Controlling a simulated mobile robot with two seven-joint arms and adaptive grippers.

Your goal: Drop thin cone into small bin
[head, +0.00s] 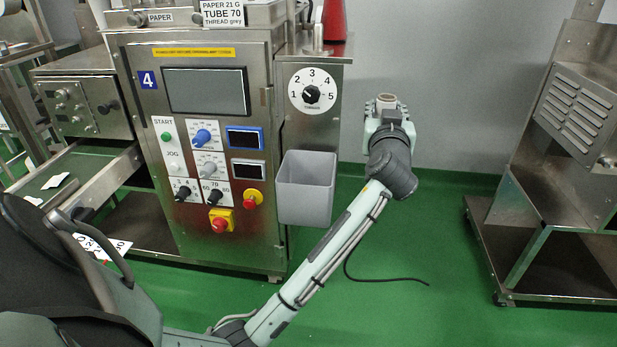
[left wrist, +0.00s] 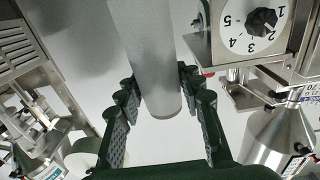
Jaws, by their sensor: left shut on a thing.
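The thin cone (left wrist: 147,50) is a long, smooth grey piece between the fingers of my left gripper (left wrist: 157,88) in the left wrist view. The gripper is shut on it. In the head view my left gripper (head: 386,112) is to the right of the small bin and higher in the picture. Only a small, pale round end of the cone (head: 387,98) shows there; the rest is hidden by the gripper. The small bin (head: 305,205) is a grey, open-topped box on the machine's right side, below the numbered dial. My right gripper is not in view.
The steel machine (head: 205,130) with its control panel stands left of the arm. A red cone (head: 334,20) stands on its top right. A steel cabinet (head: 570,130) stands at the right. Green floor (head: 430,240) between them is open, with a black cable (head: 385,280) lying on it.

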